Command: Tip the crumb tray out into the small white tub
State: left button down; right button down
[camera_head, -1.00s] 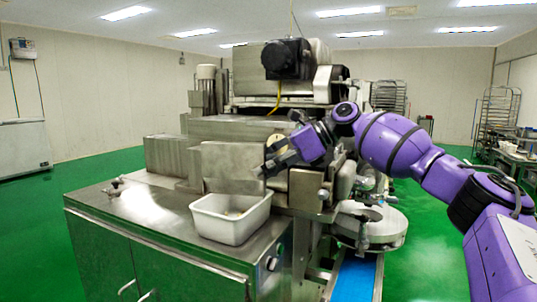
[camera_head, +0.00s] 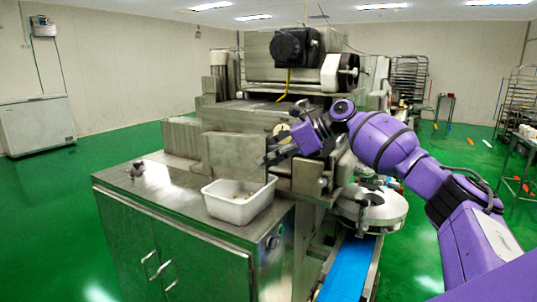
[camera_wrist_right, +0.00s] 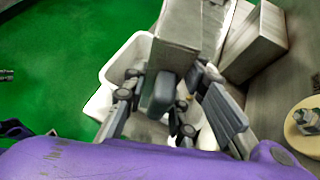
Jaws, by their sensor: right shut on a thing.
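The small white tub (camera_head: 236,209) stands on the steel cabinet top, with a few small brownish bits inside. It also shows in the wrist view (camera_wrist_right: 118,68), partly covered by what my right gripper holds. My right gripper (camera_head: 270,157) is above and behind the tub's right rear corner. In the wrist view my right gripper (camera_wrist_right: 165,92) is shut on a dark grey grip, with a boxy metal piece just beyond it. This appears to be the crumb tray (camera_wrist_right: 190,32), over the tub's edge. Its inside and contents are hidden. My left gripper is out of view.
The steel encrusting machine (camera_head: 260,118) rises right behind the tub. A round metal turntable (camera_head: 370,210) and a blue conveyor belt (camera_head: 350,268) are at the right. The cabinet top (camera_head: 165,195) is clear left of the tub, apart from a small metal fitting (camera_head: 137,171).

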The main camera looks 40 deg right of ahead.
aim_at(267, 136)
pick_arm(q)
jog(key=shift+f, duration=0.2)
pick_arm(e)
jog(key=shift+r, duration=0.15)
jog(key=shift+s+r+n+t+h+p, duration=0.15)
jog(key=shift+r+n+t+h+p, duration=0.15)
jog(key=shift+r+p, duration=0.35)
jog(key=shift+r+n+t+h, duration=0.2)
jog(key=shift+n+t+h, duration=0.35)
jog(key=shift+n, duration=0.25)
jog(key=shift+a+r+n+t+h, duration=0.1)
jog(key=shift+r+n+t+h, duration=0.2)
jog(key=shift+n, duration=0.2)
notch_tip(267, 136, up, 5)
jog(key=n+t+h, duration=0.1)
jog(key=n+t, duration=0.1)
jog(key=n, duration=0.1)
jog(key=n+t+h, duration=0.2)
jog(key=n+t, duration=0.1)
jog(key=shift+r+n+t, duration=0.35)
jog(key=shift+n, duration=0.25)
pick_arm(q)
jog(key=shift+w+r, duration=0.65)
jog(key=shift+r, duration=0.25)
pick_arm(e)
jog(key=shift+r+n+t, duration=0.4)
jog(key=shift+r+n, duration=0.15)
jog(key=shift+n, duration=0.15)
